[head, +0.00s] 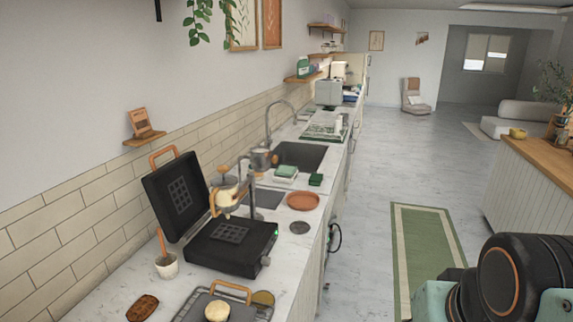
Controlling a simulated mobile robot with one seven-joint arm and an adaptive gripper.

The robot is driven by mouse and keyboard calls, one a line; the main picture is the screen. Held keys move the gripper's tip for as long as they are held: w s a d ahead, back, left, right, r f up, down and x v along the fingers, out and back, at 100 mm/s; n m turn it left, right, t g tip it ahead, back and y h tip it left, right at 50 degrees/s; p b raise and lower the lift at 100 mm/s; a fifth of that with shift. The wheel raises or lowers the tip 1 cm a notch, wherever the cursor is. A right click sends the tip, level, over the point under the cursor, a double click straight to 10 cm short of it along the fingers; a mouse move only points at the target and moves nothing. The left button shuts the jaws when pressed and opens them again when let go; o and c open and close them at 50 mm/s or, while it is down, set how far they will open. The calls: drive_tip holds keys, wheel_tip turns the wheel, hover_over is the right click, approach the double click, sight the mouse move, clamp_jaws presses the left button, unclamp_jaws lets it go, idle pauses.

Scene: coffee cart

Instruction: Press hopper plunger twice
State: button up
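A metal hopper (228,181) stands over the open waffle iron (232,245) on the left counter. A rounded cream part and a tan handle show just below it, and a grey upright post stands beside it. I cannot clearly make out the plunger at this size. The waffle iron's dark lid (176,196) is raised and leans back toward the tiled wall. My gripper is not in view; only a dark and teal part of my arm shows at the lower right, well apart from the hopper.
A sink (299,156) with a tall faucet lies behind the hopper. A terracotta plate (303,201) and green sponges sit to its right. A white cup (167,267) and a dark tray (205,309) are in front. Open floor with a green rug (427,250) lies right of the counter.

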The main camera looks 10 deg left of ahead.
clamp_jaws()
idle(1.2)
